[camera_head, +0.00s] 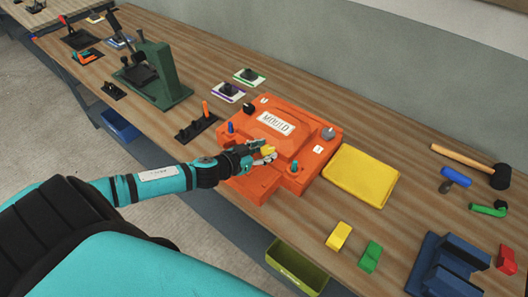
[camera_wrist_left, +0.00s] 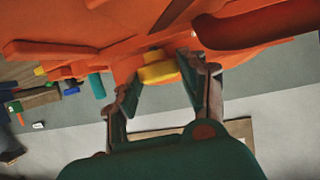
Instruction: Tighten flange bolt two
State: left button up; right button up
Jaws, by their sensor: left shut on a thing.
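The orange mould (camera_head: 300,153) lies on the wooden bench, with a white "MOULD" label on its top. Coloured bolts or knobs stand around its flange: a blue one (camera_head: 230,127), a dark one (camera_head: 248,107), a grey one (camera_head: 328,132) and a teal one (camera_head: 294,167). I cannot read which is bolt two. My left gripper (camera_head: 262,153) is at the mould's front edge, shut on a yellow knob (camera_head: 268,149). In the left wrist view the yellow knob (camera_wrist_left: 158,71) sits between the fingertips, against the orange mould (camera_wrist_left: 90,58). My right gripper is not in view.
A yellow pad (camera_head: 361,176) lies right of the mould. Yellow (camera_head: 339,236) and green (camera_head: 370,256) blocks lie in front. A mallet (camera_head: 470,163) and blue fixture (camera_head: 447,268) are at right. A green press (camera_head: 155,75) stands left. A green bin (camera_head: 296,268) hangs below the edge.

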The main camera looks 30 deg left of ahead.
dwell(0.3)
pick_arm(q)
jog(key=o, duration=1.2)
jog(key=shift+s, duration=0.1)
jog(key=v, duration=0.9)
jog(key=shift+s+a, duration=0.15)
jog(key=shift+s, duration=0.25)
jog(key=shift+v, duration=1.05)
jog(key=shift+w, duration=0.1)
jog(key=shift+c, duration=0.2)
